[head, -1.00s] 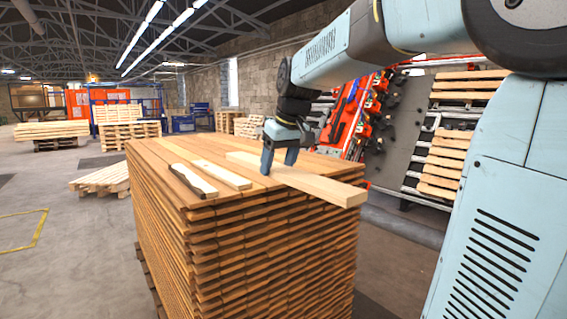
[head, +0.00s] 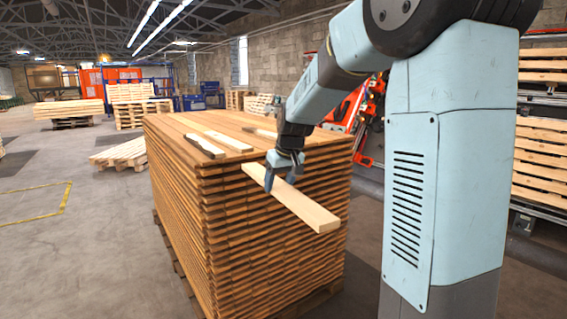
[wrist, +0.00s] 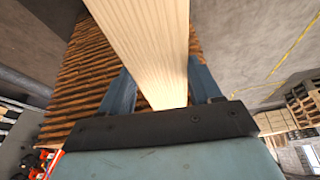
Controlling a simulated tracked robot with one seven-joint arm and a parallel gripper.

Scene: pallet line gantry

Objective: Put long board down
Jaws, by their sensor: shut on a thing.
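The long board (head: 305,209) is pale and straight. My gripper (head: 283,183) is shut on it, with the fingers on either side of the board. In the head view the board is held in front of the near side of the tall board stack (head: 265,215), beyond its top edge. The wrist view shows the board (wrist: 147,45) running away between the two fingers (wrist: 160,92). The side of the stack (wrist: 85,85) shows behind it.
A further piece (head: 262,133) lies farther back. Pallets (head: 121,155) stand on the floor at left. Open floor (head: 80,245) lies left of the stack.

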